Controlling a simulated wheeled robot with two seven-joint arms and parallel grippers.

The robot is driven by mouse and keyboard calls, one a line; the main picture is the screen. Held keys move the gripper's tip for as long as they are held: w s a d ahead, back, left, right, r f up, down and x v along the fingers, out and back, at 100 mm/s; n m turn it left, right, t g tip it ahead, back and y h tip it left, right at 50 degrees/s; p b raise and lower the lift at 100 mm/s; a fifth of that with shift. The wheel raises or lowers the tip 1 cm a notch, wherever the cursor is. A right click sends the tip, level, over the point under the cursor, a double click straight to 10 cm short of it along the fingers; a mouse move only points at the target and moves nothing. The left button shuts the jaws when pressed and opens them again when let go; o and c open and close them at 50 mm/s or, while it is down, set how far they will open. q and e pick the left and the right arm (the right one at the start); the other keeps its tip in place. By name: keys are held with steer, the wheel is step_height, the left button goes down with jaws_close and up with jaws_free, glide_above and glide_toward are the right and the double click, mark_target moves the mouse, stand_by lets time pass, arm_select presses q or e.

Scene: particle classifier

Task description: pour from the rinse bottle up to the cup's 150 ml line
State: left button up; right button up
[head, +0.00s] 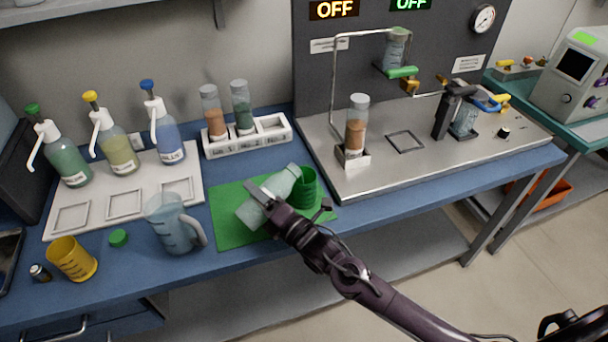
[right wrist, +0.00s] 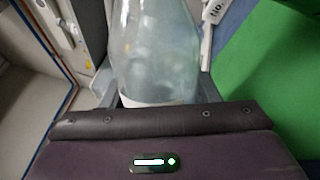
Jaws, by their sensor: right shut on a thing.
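My right gripper (head: 262,196) is shut on a clear, pale bottle (head: 281,183) with a white label, seemingly the rinse bottle. The bottle is strongly tilted above the green mat (head: 226,197), with its upper end to the right, beside the rim of a green cup (head: 306,189). The right wrist view shows the bottle (right wrist: 155,45) close up between the fingers. The cup stands on the mat's right part; its marks and liquid level cannot be read. I cannot tell whether liquid is flowing. My left gripper is not in view.
A clear jug (head: 174,228), a green cap (head: 118,238) and a yellow cup (head: 74,260) stand left of the mat. Pump bottles occupy a white tray (head: 125,205). A white rack (head: 266,141) holds two vials behind. The steel station (head: 400,170) lies right.

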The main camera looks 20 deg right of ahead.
steer(key=shift+w+d+r+m+h+p, duration=0.1)
steer(key=shift+d+r+m+h+p, duration=0.05)
steer(key=shift+r+m+p, duration=0.4)
steer(key=shift+w+d+r+m+h+p, duration=0.15)
steer(key=shift+r+m+p, duration=0.15)
steer(key=shift+m, duration=0.35)
stand_by(1.1)
steer(key=shift+r+m+t+p, duration=0.3)
steer(key=shift+r+m+p, duration=0.2)
steer(key=shift+m, duration=0.2)
stand_by(1.4)
